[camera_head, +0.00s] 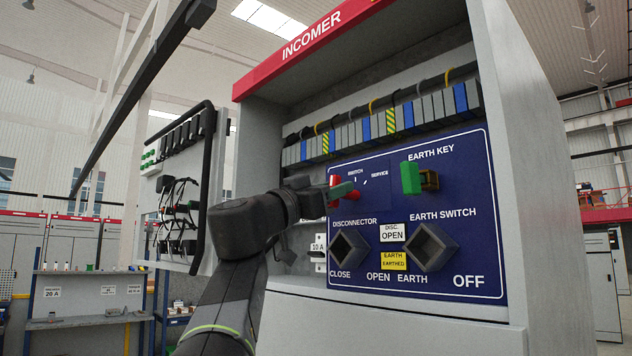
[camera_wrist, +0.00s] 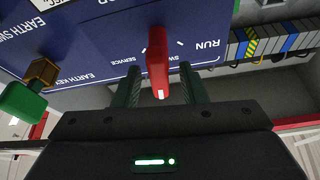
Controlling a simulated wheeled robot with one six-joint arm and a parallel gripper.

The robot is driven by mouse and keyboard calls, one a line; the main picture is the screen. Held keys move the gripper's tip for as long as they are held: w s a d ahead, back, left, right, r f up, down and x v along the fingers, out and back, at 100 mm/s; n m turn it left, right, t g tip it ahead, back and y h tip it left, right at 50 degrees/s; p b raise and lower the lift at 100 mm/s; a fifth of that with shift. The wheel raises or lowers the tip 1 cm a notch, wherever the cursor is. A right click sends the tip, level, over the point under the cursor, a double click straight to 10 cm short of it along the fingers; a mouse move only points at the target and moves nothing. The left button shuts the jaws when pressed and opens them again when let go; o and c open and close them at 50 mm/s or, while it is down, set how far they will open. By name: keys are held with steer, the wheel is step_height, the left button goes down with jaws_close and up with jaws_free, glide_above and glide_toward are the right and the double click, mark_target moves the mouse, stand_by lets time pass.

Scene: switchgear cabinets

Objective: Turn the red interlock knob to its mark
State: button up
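The red interlock knob (camera_wrist: 157,62) is on the blue panel, with a white line on its end. White tick marks and the words SERVICE, SWITCH (partly hidden) and RUN are printed around it. I cannot tell which mark it points at. In the head view the knob (camera_head: 334,181) is partly hidden by my gripper (camera_head: 345,190). In the wrist view my gripper (camera_wrist: 160,72) has its two green fingers on either side of the knob, with a visible gap on both sides. It is open and not clamped on the knob.
A green earth key (camera_head: 411,178) sticks out right of the knob. Below are the square disconnector socket (camera_head: 349,248) and earth switch socket (camera_head: 432,246). A terminal row (camera_head: 390,120) runs above the panel. An open door with wiring (camera_head: 180,200) stands left of my arm.

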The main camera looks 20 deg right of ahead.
steer(key=shift+w+d+r, duration=0.15)
steer(key=shift+d, duration=0.25)
jaws_close()
steer(key=shift+n+b, duration=0.3)
steer(key=shift+b, duration=0.15)
steer(key=shift+f+n+b, duration=0.25)
steer(key=shift+n+b, duration=0.05)
steer(key=shift+b, duration=0.15)
steer(key=shift+r+n+t+b, duration=0.15)
steer(key=shift+n+t+b, duration=0.45)
steer(key=shift+n, duration=0.1)
steer(key=shift+r+y, duration=0.1)
steer(key=shift+y, duration=0.2)
